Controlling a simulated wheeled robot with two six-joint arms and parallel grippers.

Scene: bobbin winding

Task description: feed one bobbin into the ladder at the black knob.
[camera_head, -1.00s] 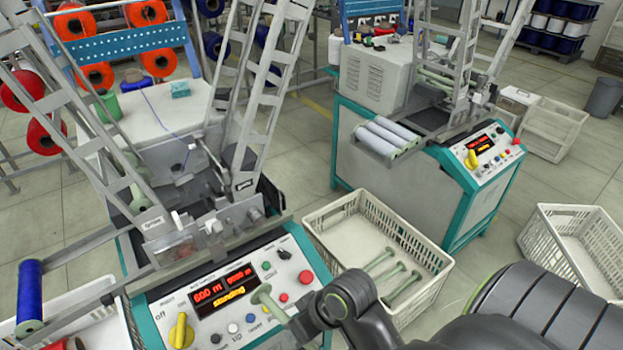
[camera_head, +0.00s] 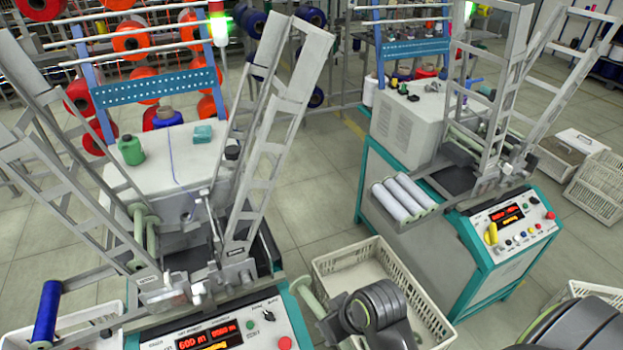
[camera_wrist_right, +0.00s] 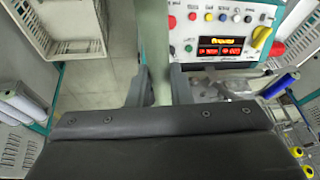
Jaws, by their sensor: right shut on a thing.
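My right gripper (camera_head: 335,318) is shut on a pale green bobbin (camera_head: 306,292), held near the right end of the near machine's panel. In the right wrist view the bobbin (camera_wrist_right: 153,35) runs up between the fingers (camera_wrist_right: 157,90). The black knob (camera_head: 268,315) is on that panel, left of the bobbin. Two ladders rise from the near machine: the right-hand ladder (camera_head: 262,165) looks empty, and the left-hand ladder (camera_head: 75,165) has pale green bobbins (camera_head: 139,225) at its lower part. My left gripper is out of view.
A cream crate (camera_head: 330,262) stands right of the near machine, partly hidden by my right arm. A second machine (camera_head: 400,230) with grey-white spools (camera_head: 404,195) stands beyond it. A blue spool (camera_head: 47,312) stands at the left.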

